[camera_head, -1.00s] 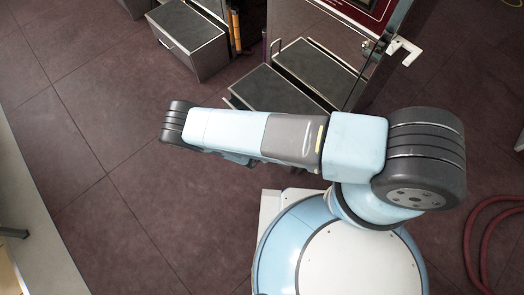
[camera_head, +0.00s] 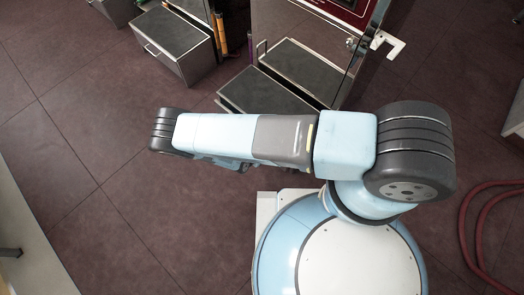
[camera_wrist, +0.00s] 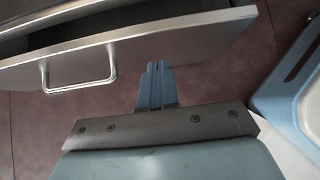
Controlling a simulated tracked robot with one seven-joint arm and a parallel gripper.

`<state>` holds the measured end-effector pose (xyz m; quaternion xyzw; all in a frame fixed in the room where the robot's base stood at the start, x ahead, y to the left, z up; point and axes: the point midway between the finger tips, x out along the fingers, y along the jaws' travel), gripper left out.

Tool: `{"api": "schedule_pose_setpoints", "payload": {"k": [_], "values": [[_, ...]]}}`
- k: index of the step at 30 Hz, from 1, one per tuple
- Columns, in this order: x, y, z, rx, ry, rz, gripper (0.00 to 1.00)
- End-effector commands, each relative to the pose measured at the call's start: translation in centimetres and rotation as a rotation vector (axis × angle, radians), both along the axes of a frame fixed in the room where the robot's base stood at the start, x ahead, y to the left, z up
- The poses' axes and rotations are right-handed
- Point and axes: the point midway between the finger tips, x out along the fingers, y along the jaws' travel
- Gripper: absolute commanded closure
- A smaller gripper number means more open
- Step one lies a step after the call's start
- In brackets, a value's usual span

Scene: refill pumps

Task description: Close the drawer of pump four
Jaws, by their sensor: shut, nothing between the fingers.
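A metal pump (camera_head: 290,25) with a red panel stands at the top middle of the head view. I cannot read a number on it. Its drawer (camera_head: 268,92) sticks out toward me, with a dark inside or top surface. In the wrist view, the metal drawer front (camera_wrist: 190,42) runs across the top, with a bar handle (camera_wrist: 80,82) on its left part and a dark gap behind it. My gripper (camera_wrist: 157,68) is shut and empty. Its fingertips are close to the lower edge of the drawer front, right of the handle; touching cannot be told. My arm hides it in the head view.
Another metal unit (camera_head: 178,52) with a dark top stands to the left. A white bracket (camera_head: 387,45) juts from the pump's right side. A red hose (camera_head: 468,225) lies at the right. The floor at left is clear.

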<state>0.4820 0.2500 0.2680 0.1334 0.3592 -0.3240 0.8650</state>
Motion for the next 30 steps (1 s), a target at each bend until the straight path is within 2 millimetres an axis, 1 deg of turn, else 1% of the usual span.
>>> {"api": "schedule_pose_setpoints", "payload": {"k": [1,3,12,18,23,26,30], "values": [[-0.5,0.7,-0.1,0.003,0.003,-0.005,1.0],[-1.2,1.4,1.3,0.003,0.001,-0.003,1.0],[-4.2,3.9,5.2,0.002,0.001,-0.004,1.0],[-5.3,4.8,6.6,0.001,0.002,-0.004,1.0],[-5.4,5.1,7.1,0.017,0.002,-0.044,0.86],[-5.0,5.0,7.1,0.067,0.005,-0.161,0.76],[-3.8,5.6,7.1,0.201,0.007,-0.434,0.63]]}}
